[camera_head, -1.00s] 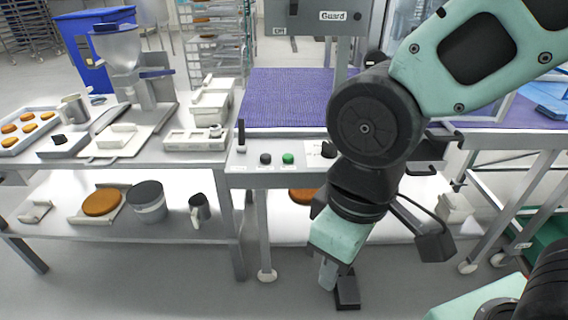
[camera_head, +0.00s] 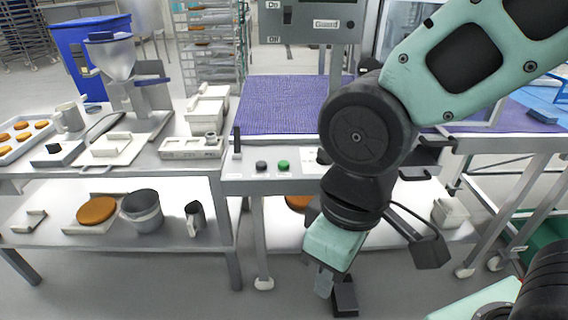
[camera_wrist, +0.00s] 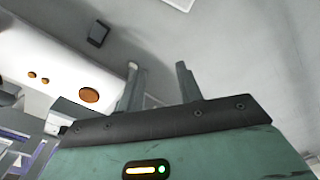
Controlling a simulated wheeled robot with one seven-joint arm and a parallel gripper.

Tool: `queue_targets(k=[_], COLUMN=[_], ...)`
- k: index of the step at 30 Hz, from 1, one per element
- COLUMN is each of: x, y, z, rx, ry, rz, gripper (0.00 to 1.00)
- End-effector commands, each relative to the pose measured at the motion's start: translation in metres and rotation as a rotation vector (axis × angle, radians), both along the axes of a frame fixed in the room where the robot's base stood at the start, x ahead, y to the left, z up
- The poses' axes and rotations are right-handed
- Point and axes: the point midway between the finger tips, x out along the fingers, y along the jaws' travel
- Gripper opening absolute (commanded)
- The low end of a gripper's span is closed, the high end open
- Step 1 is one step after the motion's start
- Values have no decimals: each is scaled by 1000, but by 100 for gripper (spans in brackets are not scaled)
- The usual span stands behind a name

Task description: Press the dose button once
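A control panel (camera_head: 240,180) on the front of the conveyor table carries a black button (camera_head: 261,165) and a green button (camera_head: 283,165). Their labels are too small to read, so I cannot tell which button, if any, is the dose button. My gripper (camera_head: 334,290) hangs low in front of the table, well below the panel, pointing down. In the wrist view my gripper (camera_wrist: 158,78) has its two fingers apart with nothing between them.
The left bench (camera_head: 150,160) holds trays and a mug. Its lower shelf carries a bucket (camera_head: 142,212) and an orange disc (camera_head: 97,210). Floor in front is clear.

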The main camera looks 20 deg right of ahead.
Motion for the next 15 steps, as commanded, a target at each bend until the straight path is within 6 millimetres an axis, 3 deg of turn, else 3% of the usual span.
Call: queue_targets(k=[7,11,15], x=[0,0,0], y=[0,0,0], z=[0,0,0], rx=[0,0,0], ry=[0,0,0], rz=[0,0,0], gripper=[36,0,0])
